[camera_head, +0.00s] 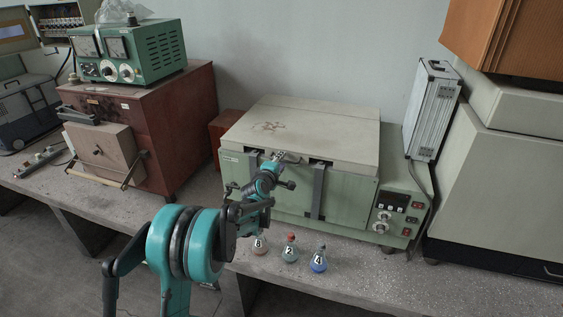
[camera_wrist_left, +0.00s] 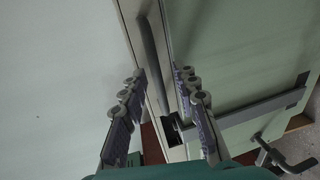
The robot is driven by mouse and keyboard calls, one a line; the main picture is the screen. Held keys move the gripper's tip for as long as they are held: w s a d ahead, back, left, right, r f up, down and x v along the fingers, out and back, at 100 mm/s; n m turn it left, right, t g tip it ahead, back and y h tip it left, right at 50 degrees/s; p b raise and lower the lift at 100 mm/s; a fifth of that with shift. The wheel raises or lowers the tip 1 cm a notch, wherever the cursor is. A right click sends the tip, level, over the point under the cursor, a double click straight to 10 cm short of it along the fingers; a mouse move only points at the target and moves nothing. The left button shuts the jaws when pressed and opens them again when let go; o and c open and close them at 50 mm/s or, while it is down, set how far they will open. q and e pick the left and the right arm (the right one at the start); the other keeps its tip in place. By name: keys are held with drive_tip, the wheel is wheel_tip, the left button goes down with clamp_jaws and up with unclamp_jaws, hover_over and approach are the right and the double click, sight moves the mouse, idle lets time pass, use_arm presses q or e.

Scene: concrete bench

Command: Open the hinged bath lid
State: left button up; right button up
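The bath is a pale green box (camera_head: 343,193) with a cream lid (camera_head: 330,125) lying flat and closed on top. A small handle (camera_head: 289,157) sits at the lid's front edge. In the left wrist view the handle shows as a dark bar (camera_wrist_left: 154,62) beside the lid's edge. My left gripper (camera_head: 276,162) is at the front edge of the lid by this handle. In the left wrist view the left gripper (camera_wrist_left: 158,82) is open, with the bar between its fingers in the picture; I cannot tell if they touch it. My right gripper is not in view.
A brown oven (camera_head: 150,120) stands left.

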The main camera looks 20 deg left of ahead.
use_arm(q)
drive_tip(key=shift+w+d, duration=0.15)
drive_tip(key=shift+w, duration=0.15)
clamp_jaws()
